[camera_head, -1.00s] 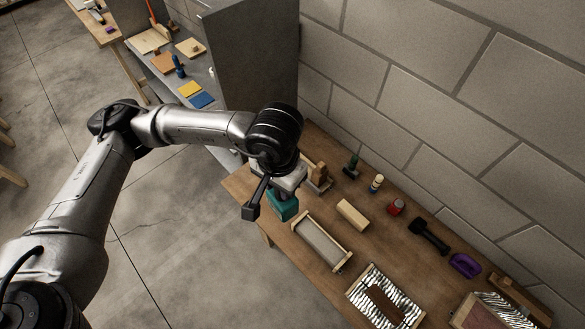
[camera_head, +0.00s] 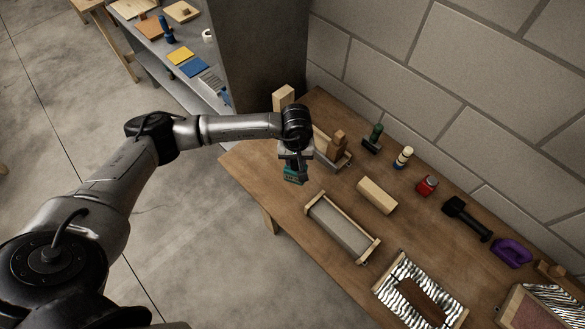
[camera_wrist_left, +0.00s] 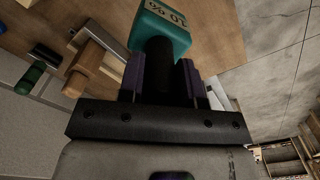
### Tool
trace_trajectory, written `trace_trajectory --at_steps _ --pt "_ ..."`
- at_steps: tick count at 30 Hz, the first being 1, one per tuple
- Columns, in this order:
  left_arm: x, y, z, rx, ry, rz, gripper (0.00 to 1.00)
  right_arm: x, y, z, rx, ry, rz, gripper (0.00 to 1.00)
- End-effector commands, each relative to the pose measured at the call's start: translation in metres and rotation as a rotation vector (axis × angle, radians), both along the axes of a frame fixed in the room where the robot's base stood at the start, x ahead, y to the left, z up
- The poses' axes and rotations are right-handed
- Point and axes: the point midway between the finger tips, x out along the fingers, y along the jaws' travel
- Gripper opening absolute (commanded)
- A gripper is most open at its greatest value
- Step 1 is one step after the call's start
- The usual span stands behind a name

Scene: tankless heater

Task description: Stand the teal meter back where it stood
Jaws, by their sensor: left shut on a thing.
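The teal meter (camera_head: 294,175) is in my left gripper (camera_head: 296,162), above the left part of the wooden table (camera_head: 250,160). In the left wrist view the meter (camera_wrist_left: 163,27) shows its teal head with a pale face and dark figures. The left gripper (camera_wrist_left: 160,78) is shut on the dark part below that head. The gripper hides some of the meter in the head view, and I cannot tell how far it is above the table. My right gripper is not in view.
Right of the meter are a wooden fixture (camera_head: 335,145), a framed grey tray (camera_head: 341,229) and a wooden block (camera_head: 377,195). A green-topped tool (camera_head: 374,135), a red item (camera_head: 427,185) and a black tool (camera_head: 466,217) stand near the wall. Bare tabletop lies around the meter.

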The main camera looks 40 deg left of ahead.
Motion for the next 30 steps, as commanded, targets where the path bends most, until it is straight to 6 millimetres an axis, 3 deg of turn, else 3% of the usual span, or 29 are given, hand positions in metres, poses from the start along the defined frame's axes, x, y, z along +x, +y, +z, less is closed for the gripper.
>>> trace_trajectory --at_steps 1,6,21,30 --pt "0.0 0.004 -0.015 0.0 0.0 0.016 0.0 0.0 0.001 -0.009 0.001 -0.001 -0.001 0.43" --pt "0.001 0.012 -0.031 -0.001 -0.002 0.046 0.0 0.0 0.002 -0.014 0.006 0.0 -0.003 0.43" --pt "0.001 0.014 -0.034 -0.001 -0.002 0.051 0.0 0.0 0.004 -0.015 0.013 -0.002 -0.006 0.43" --pt "0.001 0.013 -0.043 0.0 -0.001 0.051 0.0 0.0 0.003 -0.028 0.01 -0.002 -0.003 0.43"
